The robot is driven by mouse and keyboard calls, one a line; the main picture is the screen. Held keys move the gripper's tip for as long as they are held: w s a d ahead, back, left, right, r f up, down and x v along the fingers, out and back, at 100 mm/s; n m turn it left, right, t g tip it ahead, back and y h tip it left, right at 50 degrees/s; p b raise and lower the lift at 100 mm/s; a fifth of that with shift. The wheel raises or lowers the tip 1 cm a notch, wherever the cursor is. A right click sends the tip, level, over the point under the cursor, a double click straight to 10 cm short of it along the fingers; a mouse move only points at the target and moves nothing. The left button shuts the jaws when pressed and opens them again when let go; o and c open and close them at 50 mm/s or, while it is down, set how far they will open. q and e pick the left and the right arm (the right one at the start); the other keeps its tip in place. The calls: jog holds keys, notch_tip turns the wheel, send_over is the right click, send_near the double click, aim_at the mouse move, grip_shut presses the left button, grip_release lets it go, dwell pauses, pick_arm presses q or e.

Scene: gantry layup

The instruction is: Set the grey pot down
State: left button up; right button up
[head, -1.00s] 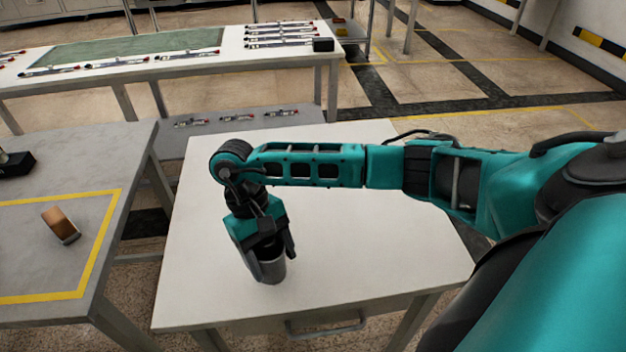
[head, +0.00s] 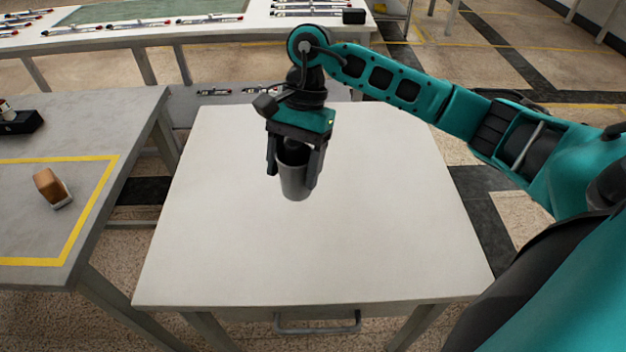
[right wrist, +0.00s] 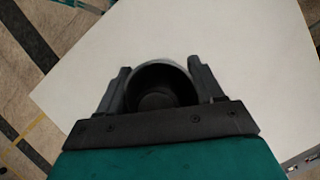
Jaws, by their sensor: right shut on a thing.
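The grey pot (head: 294,185) is a small dark-mouthed cup, held upright over the white table (head: 310,255). My right gripper (head: 294,172) is shut on it, with one finger on each side of its wall. The pot looks raised above the table top, but the exact gap is hard to tell. In the right wrist view the pot's round rim (right wrist: 160,68) and dark inside show between the two fingers (right wrist: 162,85). My left gripper is not in view.
The white table top around the pot is bare. A grey table (head: 95,215) with a yellow-outlined area stands at the left, holding a brown block (head: 50,187) and a black box (head: 18,123). A long bench (head: 240,28) with several slim parts stands behind.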

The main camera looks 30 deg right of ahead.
jog(key=d+r+m+t+b, duration=0.1)
jog(key=r+m, duration=0.1)
jog(key=m, duration=0.1)
jog(key=d+r+m+t+b, duration=0.1)
jog(key=r+m, duration=0.2)
jog(key=m, duration=0.1)
jog(key=d+r+m+t+b, duration=0.1)
jog(key=r+m+t, duration=0.1)
jog(key=r+m, duration=0.1)
jog(key=shift+w+d+r+m, duration=0.1)
jog(key=shift+w+m, duration=0.2)
jog(key=shift+m, duration=0.3)
jog(key=shift+s+d+r+m+t+b, duration=0.15)
jog(key=shift+r+m+t+b, duration=0.25)
jog(key=shift+r+m, duration=0.2)
jog(key=shift+f, duration=0.2)
notch_tip(320, 180, down, 15)
jog(key=b, duration=0.3)
send_over(311, 216)
jog(key=shift+f+b, duration=0.35)
jog(key=shift+f, duration=1.9)
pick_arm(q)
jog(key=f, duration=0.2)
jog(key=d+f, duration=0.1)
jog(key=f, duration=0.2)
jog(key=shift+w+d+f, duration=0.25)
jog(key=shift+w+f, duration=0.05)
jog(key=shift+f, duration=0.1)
